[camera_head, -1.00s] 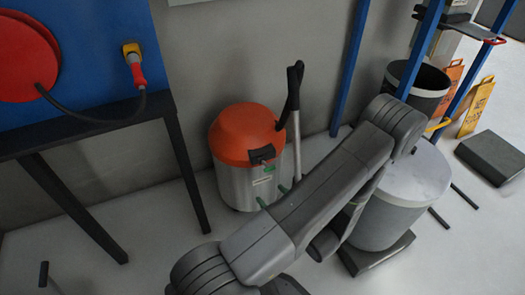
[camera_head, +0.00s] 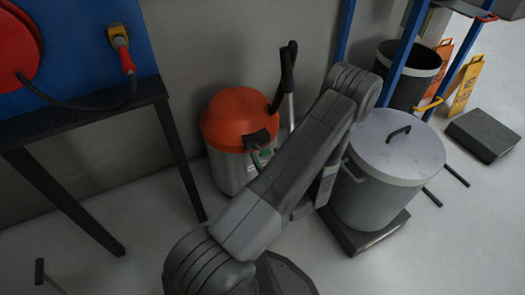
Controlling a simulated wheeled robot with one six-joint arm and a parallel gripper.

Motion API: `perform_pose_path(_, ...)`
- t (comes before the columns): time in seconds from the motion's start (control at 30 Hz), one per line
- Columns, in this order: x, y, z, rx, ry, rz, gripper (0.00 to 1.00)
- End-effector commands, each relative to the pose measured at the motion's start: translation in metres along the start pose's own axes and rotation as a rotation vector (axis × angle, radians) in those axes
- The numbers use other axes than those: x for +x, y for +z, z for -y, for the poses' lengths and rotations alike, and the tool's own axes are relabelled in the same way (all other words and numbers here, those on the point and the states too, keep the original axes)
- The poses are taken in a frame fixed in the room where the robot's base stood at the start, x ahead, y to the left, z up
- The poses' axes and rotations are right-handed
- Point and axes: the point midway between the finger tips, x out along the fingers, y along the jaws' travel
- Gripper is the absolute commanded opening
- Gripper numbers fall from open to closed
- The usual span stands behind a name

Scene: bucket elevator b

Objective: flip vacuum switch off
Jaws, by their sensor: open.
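The vacuum (camera_head: 235,125) stands on the floor against the wall, with an orange domed lid and a silver drum. A dark box (camera_head: 256,138) sits on the front edge of its lid. The switch itself is too small to make out, and its position cannot be told. My arm crosses in front and hides the drum's right side. One slim greenish fingertip of my gripper (camera_head: 257,162) shows at the arm's left edge, in front of the drum just below the dark box. The rest of the gripper is hidden behind my arm. Contact with the vacuum cannot be told.
A black hose and wand (camera_head: 286,75) rise at the vacuum's right. A lidded grey bin (camera_head: 375,190) stands close right of my arm. A black-legged table (camera_head: 80,125) is at left. A black open bin (camera_head: 410,85) stands behind. Floor between table and vacuum is clear.

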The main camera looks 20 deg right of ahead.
Motion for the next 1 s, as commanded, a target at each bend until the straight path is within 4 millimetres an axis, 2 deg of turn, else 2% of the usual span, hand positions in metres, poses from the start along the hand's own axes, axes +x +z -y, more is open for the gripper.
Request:
perform_pose_path(0.1,0.018,-0.001,-0.001,-0.003,0.003,0.001,0.70)
perform_pose_path(0.3,0.034,0.000,-0.001,-0.001,0.002,0.000,0.70)
perform_pose_path(0.63,0.036,0.000,0.000,0.000,0.000,0.000,0.70)
perform_pose_path(0.67,0.036,0.000,0.000,0.000,0.000,0.000,0.67)
perform_pose_path(0.93,0.036,0.000,-0.001,0.000,0.001,0.000,0.14)
perform_pose_path(0.97,0.036,0.000,-0.001,0.000,0.001,0.000,0.08)
perform_pose_path(1.0,0.036,0.000,-0.001,0.000,0.001,-0.001,0.08)
